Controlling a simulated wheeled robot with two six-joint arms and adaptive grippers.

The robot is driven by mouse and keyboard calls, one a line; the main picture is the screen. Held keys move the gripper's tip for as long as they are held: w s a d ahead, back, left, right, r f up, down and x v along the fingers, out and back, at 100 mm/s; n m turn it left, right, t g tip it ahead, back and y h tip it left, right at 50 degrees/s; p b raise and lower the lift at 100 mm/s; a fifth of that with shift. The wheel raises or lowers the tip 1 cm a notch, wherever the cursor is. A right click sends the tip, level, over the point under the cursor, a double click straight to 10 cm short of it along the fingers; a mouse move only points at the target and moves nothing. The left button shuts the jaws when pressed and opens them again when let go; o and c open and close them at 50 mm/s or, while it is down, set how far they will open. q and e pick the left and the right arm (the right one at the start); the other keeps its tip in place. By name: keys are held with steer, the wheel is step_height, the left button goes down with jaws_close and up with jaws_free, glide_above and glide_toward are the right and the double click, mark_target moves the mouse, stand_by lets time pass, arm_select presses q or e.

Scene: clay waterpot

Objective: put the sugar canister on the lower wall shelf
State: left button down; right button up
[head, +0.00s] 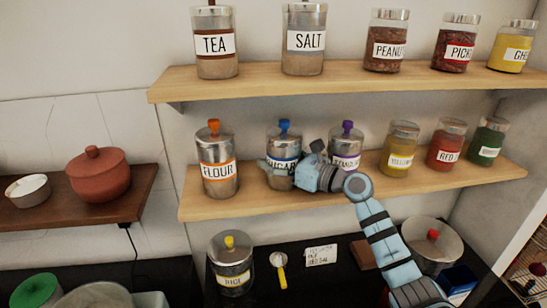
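The sugar canister (284,139), a metal jar with a blue knob and a dark-blue-edged label, is upright at the lower wall shelf (235,206), between the flour and standing-labelled purple-knobbed jars. My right gripper (283,164) is at the canister, its grey fingers around its lower half and partly over its label. Whether the fingers press on it or stand slightly apart is not clear. The canister's base looks level with the shelf top, but contact is partly hidden. My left gripper is not in view.
The flour canister (218,172) stands left, the purple-knobbed canister (346,138) close right, partly behind my gripper. Several spice jars stand farther right. The upper shelf (270,83) is overhead. Below, a rice canister (231,270) and yellow-handled scoop (281,275) are on the dark counter.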

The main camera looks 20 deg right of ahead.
steer(key=o, duration=1.4)
steer(key=shift+f, duration=0.15)
steer(key=o, duration=0.5)
steer(key=shift+s, duration=0.15)
steer(key=b+v, duration=0.2)
steer(key=v, duration=0.5)
steer(key=shift+s+d, duration=0.2)
steer(key=shift+s, duration=0.05)
steer(key=shift+r, duration=0.25)
steer(key=shift+w+a, duration=0.15)
